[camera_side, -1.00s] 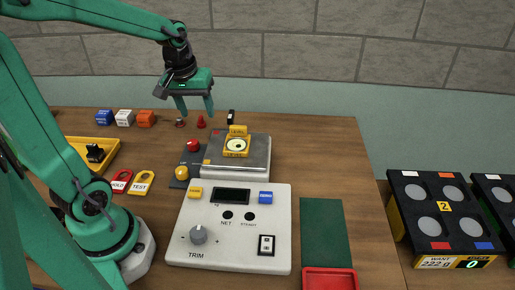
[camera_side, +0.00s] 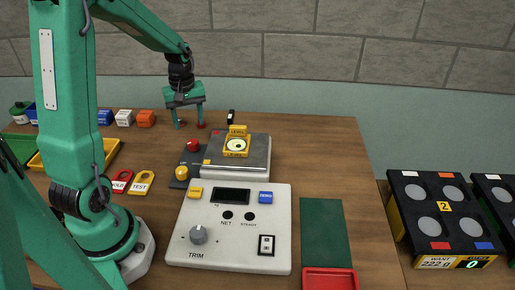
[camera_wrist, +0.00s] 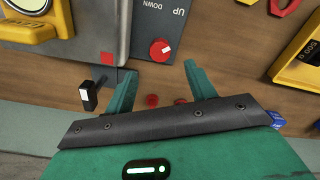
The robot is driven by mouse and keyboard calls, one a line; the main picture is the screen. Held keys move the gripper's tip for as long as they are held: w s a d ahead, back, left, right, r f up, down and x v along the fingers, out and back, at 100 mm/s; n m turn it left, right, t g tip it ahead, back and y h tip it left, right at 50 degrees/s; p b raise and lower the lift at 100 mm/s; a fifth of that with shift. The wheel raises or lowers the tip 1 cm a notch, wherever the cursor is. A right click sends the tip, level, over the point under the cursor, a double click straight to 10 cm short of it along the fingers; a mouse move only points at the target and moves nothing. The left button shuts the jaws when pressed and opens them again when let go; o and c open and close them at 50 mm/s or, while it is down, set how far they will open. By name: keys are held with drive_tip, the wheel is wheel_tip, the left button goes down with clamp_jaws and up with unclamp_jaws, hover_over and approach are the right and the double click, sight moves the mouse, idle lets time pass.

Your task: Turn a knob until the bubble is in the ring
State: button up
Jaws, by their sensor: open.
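The bubble level (camera_side: 236,146) is a yellow block with a round pale vial on top of the grey scale (camera_side: 258,160); the bubble's place against the ring is too small to tell. A red knob (camera_side: 193,145) and a yellow knob (camera_side: 181,172) stand at the scale's left side. The red knob also shows in the wrist view (camera_wrist: 161,49), beside UP and DOWN lettering. My gripper (camera_side: 189,123) is open and empty, low over the table behind the red knob. In the wrist view its fingers (camera_wrist: 158,75) point towards the red knob, apart from it.
Small red pieces (camera_wrist: 152,100) lie near my fingers. A black upright piece (camera_side: 231,117) stands behind the scale. A white console (camera_side: 270,205) with a grey TRIM knob (camera_side: 198,235) is in front. Coloured blocks (camera_side: 145,118) are at the back left. The table right of the scale is clear.

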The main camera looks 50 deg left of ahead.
sight(193, 142)
drive_tip(key=shift+f, duration=3.85)
drive_tip(key=c, duration=1)
